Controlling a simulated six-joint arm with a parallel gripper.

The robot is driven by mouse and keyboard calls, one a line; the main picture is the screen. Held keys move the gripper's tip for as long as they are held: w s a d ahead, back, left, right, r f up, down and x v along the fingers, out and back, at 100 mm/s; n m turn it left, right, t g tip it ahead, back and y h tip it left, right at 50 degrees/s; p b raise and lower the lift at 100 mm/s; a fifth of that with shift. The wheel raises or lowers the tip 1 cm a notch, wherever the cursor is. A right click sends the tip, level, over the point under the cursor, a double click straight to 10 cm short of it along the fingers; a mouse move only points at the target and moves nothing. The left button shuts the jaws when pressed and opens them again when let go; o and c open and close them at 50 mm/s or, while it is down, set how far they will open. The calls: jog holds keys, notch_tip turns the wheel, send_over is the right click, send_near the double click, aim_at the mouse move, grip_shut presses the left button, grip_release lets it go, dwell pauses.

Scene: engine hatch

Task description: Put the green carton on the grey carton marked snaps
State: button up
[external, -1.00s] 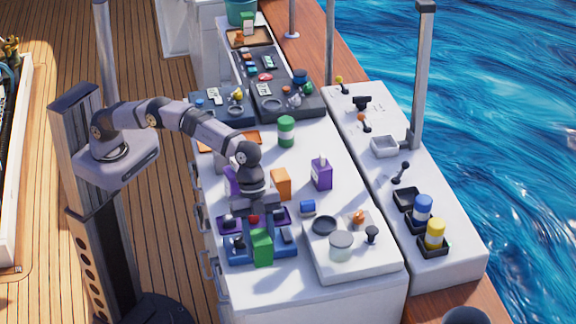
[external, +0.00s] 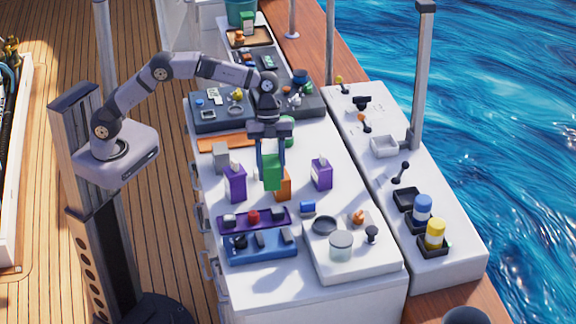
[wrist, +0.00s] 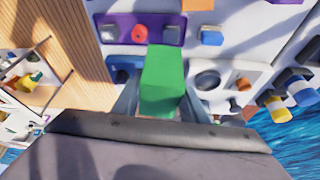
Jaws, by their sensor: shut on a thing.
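My gripper (external: 271,168) is shut on the green carton (external: 272,175) and holds it upright above the white counter (external: 350,222). In the wrist view the green carton (wrist: 162,80) sits between the two fingers. A small grey carton (external: 221,156) stands on the counter to the left of my gripper, behind a purple carton (external: 235,184). Its marking is too small to read. From the external camera, the held carton partly covers an orange carton (external: 284,190).
Another purple carton (external: 321,174) stands to the right. A green can (external: 288,131) is partly hidden behind my gripper. An orange mat (external: 227,142) lies behind the grey carton. Purple (external: 240,224) and blue (external: 258,246) trays and a white tray (external: 355,262) lie in front.

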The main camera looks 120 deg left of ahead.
jog(key=s+a+r+m, duration=0.1)
jog(key=s+a+r, duration=0.2)
jog(key=s+a, duration=0.9)
jog(key=r+m+g, duration=0.1)
jog(key=r+m, duration=0.1)
send_over(222, 148)
jog(key=shift+d+f+p, duration=0.1)
jog(key=shift+f+p, duration=1.65)
jog(key=shift+f, duration=3.3)
jog(key=shift+f, duration=0.15)
jog(key=o, duration=1.1)
